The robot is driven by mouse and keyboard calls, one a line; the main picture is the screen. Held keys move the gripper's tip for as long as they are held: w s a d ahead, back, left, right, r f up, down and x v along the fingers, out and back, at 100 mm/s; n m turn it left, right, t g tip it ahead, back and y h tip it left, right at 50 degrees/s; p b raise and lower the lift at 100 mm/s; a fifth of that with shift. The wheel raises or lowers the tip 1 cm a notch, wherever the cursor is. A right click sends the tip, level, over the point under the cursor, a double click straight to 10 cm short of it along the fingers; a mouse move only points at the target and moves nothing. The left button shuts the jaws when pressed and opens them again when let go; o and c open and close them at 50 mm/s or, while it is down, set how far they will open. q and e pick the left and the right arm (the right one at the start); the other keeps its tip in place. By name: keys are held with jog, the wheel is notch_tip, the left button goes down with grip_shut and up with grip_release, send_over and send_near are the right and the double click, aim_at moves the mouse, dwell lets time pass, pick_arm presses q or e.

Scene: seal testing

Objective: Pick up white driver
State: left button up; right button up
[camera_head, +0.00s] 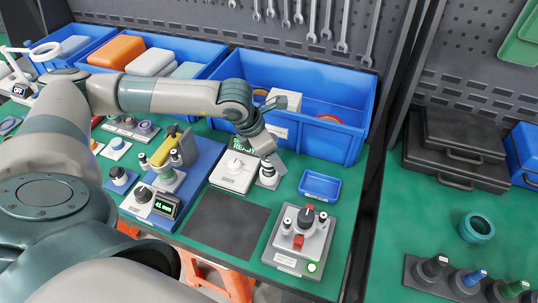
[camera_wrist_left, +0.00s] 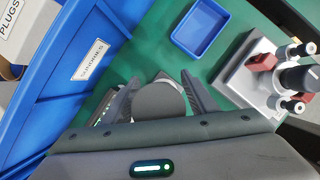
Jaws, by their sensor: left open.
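My left gripper (camera_head: 268,158) reaches down over the green bench in front of the blue bins. A small pale upright piece, possibly the white driver (camera_head: 268,174), stands just below its fingers, partly hidden by them. In the left wrist view my left gripper (camera_wrist_left: 158,92) is open, and a round grey top (camera_wrist_left: 160,103) shows between its two fingers. I cannot tell whether the fingers touch it. The lower part of that piece is hidden behind the gripper body. My right gripper is not in view.
A white device (camera_head: 231,177) stands just left of the gripper, with a READY display behind it. A small blue tray (camera_head: 320,186) and a grey fixture with red parts (camera_head: 300,242) are to the right. A large blue bin (camera_head: 345,143) stands behind. A dark mat (camera_head: 226,226) lies bare in front.

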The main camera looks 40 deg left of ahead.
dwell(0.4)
pick_arm(q)
jog(key=c, duration=1.3)
jog(key=shift+o, duration=0.2)
jog(key=shift+r, duration=0.25)
